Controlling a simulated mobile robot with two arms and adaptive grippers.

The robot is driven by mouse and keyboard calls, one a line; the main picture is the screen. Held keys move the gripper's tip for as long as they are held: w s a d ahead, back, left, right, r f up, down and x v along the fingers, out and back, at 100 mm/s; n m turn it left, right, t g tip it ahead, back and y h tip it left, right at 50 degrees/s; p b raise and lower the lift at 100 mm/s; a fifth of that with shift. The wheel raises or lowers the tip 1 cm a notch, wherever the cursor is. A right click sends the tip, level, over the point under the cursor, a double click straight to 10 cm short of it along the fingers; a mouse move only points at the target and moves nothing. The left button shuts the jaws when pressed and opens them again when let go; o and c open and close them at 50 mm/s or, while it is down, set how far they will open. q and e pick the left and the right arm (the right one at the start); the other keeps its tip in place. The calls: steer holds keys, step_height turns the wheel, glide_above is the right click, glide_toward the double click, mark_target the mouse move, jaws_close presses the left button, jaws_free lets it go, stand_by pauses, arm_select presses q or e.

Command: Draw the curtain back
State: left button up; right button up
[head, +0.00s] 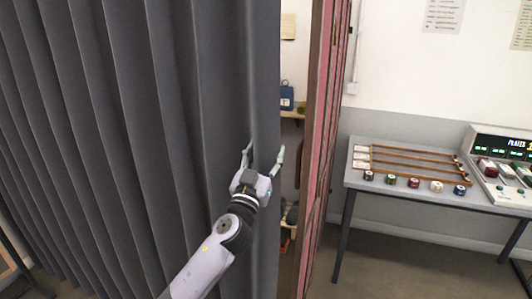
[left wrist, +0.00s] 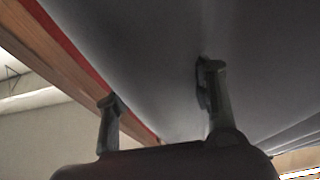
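The dark grey pleated curtain (head: 120,110) hangs across the left and middle of the head view. Its free right edge hangs near a red-edged wooden upright (head: 318,140), with a narrow gap between them. My left gripper (head: 264,160) is at this free edge, its two fingers spread apart, one in front of the cloth and one just past the edge. In the left wrist view the curtain (left wrist: 150,50) fills the top, and the open fingers (left wrist: 160,105) stand close to it. I cannot tell whether they touch the cloth. My right gripper is in neither view.
Through the gap I see shelves with a blue item (head: 286,96) and other small things. Floor between the upright and the table is clear.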

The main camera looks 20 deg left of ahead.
arm_select(q)
jaws_close()
stand_by(0.4)
